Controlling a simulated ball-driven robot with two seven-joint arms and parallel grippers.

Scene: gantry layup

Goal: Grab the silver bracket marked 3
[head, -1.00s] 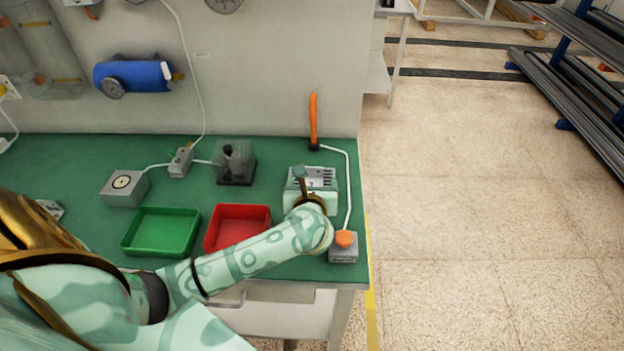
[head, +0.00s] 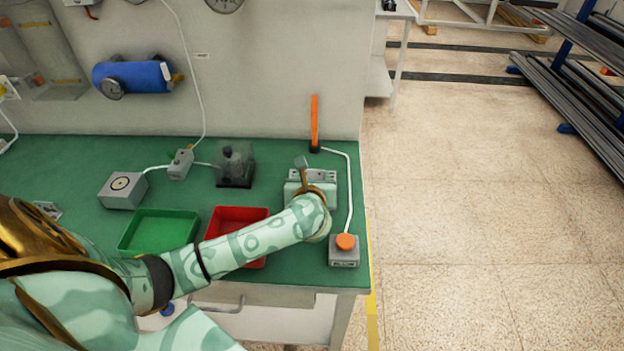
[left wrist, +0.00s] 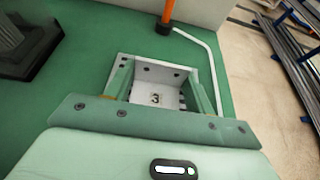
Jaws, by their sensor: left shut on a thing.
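The silver bracket marked 3 (left wrist: 168,89) shows in the left wrist view, a pale angled piece with dark holes and a black 3. My left gripper (left wrist: 160,76) has its green fingers on either side of it and is shut on it. In the head view, my left gripper (head: 311,180) is over the right end of the green bench, and part of the bracket (head: 326,174) shows past the palm. The bracket's lower part is hidden. I cannot tell whether it touches the bench. My right gripper is not in view.
A green tray (head: 124,246) and a red tray (head: 240,211) lie left of the gripper. An orange-button box (head: 344,255) stands close to its right, with a white cable. A dark-based block (head: 236,180) stands back left.

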